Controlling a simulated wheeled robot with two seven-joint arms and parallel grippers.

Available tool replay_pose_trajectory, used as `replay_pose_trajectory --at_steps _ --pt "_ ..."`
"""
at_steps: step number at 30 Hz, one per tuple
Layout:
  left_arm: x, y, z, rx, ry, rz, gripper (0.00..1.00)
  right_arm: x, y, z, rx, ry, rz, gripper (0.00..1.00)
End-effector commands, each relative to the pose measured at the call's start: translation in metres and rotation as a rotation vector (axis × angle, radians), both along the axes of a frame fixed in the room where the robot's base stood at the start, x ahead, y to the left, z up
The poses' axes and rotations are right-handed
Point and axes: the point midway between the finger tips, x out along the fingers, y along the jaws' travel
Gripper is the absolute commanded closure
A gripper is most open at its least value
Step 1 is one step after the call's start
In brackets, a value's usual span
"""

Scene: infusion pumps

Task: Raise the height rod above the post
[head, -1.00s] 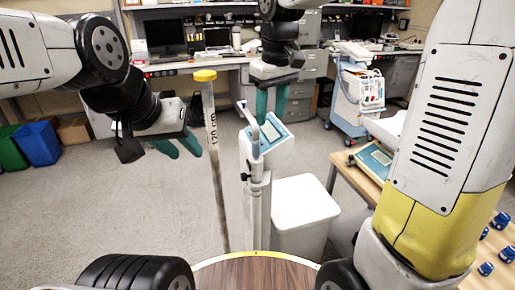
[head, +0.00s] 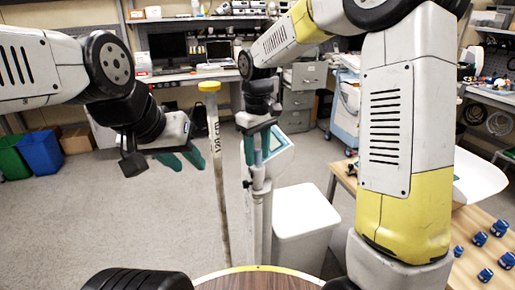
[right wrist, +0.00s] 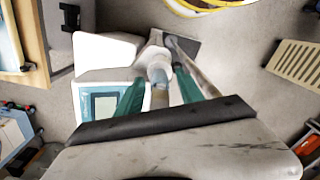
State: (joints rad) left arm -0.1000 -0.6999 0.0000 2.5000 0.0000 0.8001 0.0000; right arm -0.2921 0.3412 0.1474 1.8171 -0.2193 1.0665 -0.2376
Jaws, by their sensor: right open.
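The post (head: 214,150) with a yellow cap and a "120 cm" mark stands upright left of the scale-like device. The height rod (head: 258,178) is a grey upright on that device, beside its tilted screen head (head: 280,150); its top is hidden behind my right gripper. My right gripper (head: 257,158) points down with its green fingers open on either side of the rod. In the right wrist view the rod (right wrist: 159,76) shows between the two fingers, with gaps beside it. My left gripper (head: 195,157) hangs left of the post, empty; its green fingers look apart.
A white bin (head: 303,222) stands right of the device. A wooden table (head: 480,245) with several blue parts is at the right. A round wooden top (head: 255,281) is at the front. Blue and green bins (head: 40,152) stand far left. The floor at left is clear.

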Motion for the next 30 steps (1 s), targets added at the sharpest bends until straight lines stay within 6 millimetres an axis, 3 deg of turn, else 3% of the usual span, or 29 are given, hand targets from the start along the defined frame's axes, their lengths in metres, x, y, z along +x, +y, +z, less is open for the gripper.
replay_pose_trajectory --at_steps 7,14,30 --pt "0.0 0.0 0.0 0.0 0.0 0.0 0.64 0.0001 -0.0001 -0.0012 0.001 -0.001 -0.001 0.56" --pt "0.0 0.0 0.0 0.0 0.0 0.0 0.64 0.0001 -0.0001 -0.001 0.001 -0.001 -0.001 0.99" --pt "0.0 0.0 0.0 0.0 0.0 0.0 0.64 0.0002 -0.0002 -0.0005 0.0 -0.001 0.0 1.0"
